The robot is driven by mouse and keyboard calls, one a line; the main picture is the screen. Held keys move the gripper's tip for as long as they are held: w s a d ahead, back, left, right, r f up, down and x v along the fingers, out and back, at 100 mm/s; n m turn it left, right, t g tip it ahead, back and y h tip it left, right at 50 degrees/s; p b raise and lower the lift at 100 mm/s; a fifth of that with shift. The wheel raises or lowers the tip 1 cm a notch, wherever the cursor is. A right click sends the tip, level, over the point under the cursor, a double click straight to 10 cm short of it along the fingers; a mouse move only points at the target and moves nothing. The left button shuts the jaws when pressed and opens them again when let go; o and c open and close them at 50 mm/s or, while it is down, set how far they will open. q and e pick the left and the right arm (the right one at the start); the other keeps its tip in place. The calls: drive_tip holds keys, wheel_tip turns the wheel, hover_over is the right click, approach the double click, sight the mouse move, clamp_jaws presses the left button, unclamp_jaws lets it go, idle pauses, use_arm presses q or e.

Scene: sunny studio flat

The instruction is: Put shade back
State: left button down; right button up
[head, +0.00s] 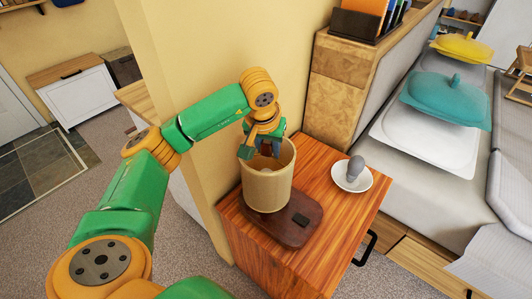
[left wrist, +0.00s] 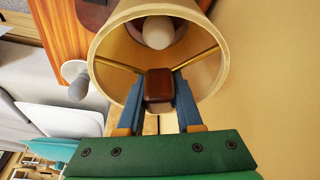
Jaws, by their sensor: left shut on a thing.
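The beige cylindrical lamp shade (head: 267,188) is upright over the dark wooden lamp base (head: 300,222) on the bedside table. I cannot tell whether its lower rim touches the base. My left gripper (head: 266,150) reaches down into its open top. In the left wrist view, my left gripper (left wrist: 159,92) is shut on the brown block at the ends of the brass spokes of the shade (left wrist: 112,72). A pale bulb (left wrist: 157,32) shows inside the shade, beyond the block. The lamp's socket is mostly hidden. My right gripper is not in view.
A grey bulb (head: 355,168) lies on a white saucer (head: 341,184) on the wooden bedside table (head: 325,163), right of the lamp. A yellow wall (head: 215,45) stands close behind the lamp. On the bed at right is a white tray (head: 415,150) near a teal lidded dish (head: 450,98).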

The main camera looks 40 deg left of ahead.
use_arm(q)
drive_tip(key=shift+f, duration=0.75)
drive_tip(key=shift+f+b, duration=0.5)
drive_tip(key=shift+f, duration=0.15)
drive_tip(key=c, duration=0.6)
unclamp_jaws()
drive_tip(key=shift+r, duration=0.1)
drive_tip(key=shift+o, duration=0.2)
drive_tip(key=shift+r, duration=0.1)
